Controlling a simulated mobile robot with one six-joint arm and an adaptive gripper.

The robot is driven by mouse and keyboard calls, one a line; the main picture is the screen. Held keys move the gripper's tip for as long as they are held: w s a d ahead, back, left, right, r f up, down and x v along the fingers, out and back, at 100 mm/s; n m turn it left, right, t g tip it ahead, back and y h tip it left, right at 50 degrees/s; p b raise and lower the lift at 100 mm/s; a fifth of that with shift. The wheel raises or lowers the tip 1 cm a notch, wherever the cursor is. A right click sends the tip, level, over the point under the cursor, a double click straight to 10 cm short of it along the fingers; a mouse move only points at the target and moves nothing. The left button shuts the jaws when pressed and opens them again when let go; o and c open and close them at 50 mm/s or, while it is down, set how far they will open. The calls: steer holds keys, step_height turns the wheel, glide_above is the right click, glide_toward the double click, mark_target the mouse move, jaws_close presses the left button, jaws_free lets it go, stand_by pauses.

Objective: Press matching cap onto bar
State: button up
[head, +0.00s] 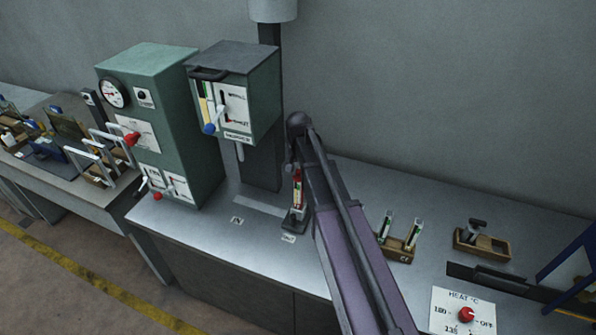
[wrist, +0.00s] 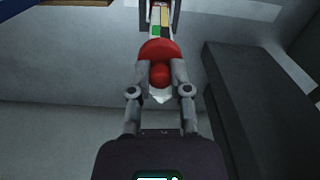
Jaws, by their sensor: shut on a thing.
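In the wrist view my gripper (wrist: 160,75) is shut on a red rounded piece, which I take to be the red cap (wrist: 158,50). Just past it is a bar (wrist: 160,22) with green, yellow and white patches, in line with the cap. I cannot tell whether cap and bar touch or how far the cap is seated. In the head view a slim upright piece with red on it (head: 298,188) stands in a small dark holder (head: 294,221) beside my arm. My gripper is not clearly visible there.
A green press-like cabinet (head: 145,115) and a raised box with a blue-knobbed lever (head: 240,95) stand left of my arm. On the right are a wooden rack (head: 397,250) with two tubes, a wooden tray (head: 497,251) and a heat dial panel (head: 462,312).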

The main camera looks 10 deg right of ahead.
steer(key=o, duration=0.8)
steer(key=shift+o, duration=0.2)
steer(key=o, duration=0.5)
steer(key=shift+c, duration=0.2)
steer(key=shift+r, duration=0.15)
steer(key=shift+r+p, duration=3.4)
steer(key=shift+p, duration=0.15)
jaws_close()
